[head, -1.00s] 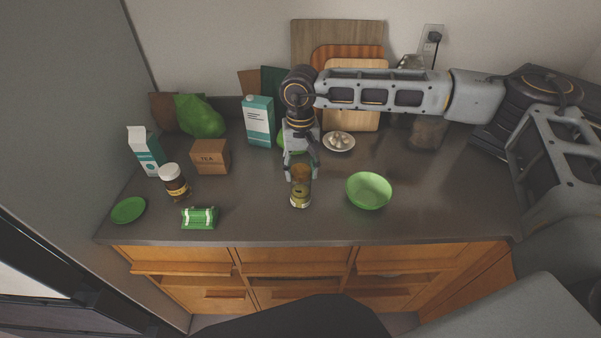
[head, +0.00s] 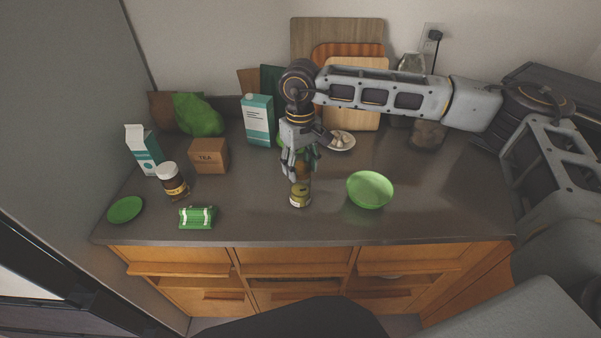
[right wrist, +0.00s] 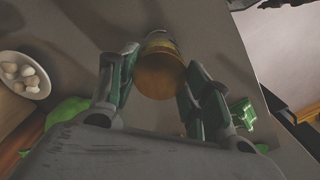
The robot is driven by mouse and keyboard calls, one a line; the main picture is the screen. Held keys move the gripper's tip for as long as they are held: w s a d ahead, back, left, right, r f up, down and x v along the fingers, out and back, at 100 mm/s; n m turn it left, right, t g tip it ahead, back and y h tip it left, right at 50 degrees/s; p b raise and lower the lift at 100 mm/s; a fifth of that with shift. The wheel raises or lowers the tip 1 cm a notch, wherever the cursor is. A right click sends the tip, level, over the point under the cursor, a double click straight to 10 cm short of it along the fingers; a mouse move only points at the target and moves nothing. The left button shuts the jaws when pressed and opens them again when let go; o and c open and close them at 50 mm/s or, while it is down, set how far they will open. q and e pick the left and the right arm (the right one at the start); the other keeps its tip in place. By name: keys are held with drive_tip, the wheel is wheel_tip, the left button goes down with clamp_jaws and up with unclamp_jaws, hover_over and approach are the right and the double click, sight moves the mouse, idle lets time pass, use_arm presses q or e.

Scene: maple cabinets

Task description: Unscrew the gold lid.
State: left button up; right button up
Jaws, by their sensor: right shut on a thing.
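A small jar (head: 299,195) with a yellowish label stands on the counter near its front edge, below my right gripper (head: 301,170). The gold lid (right wrist: 158,77) shows as a round disc between the two fingers in the right wrist view. My right gripper (right wrist: 155,84) points down and is shut on the lid from both sides. Part of the jar's body (right wrist: 160,42) shows beyond the lid there. In the head view the fingers hide much of the lid. I cannot tell whether the lid is apart from the jar. My left gripper is not in view.
A green bowl (head: 370,190) stands right of the jar. A green wrapped packet (head: 197,217), a white-lidded brown jar (head: 172,181), a tea box (head: 209,155) and a green plate (head: 125,210) are left. Cartons and a plate of pale round items (head: 341,141) stand behind.

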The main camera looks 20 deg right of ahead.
sight(301, 168)
drive_tip(key=shift+n, duration=0.3)
idle(0.4)
drive_tip(key=shift+n+b, duration=0.45)
drive_tip(key=shift+n, duration=0.45)
drive_tip(key=shift+n+b, duration=0.8)
drive_tip(key=shift+n, duration=1.3)
drive_tip(key=o, duration=1)
drive_tip(key=shift+o, duration=0.2)
drive_tip(key=shift+r, duration=4.1)
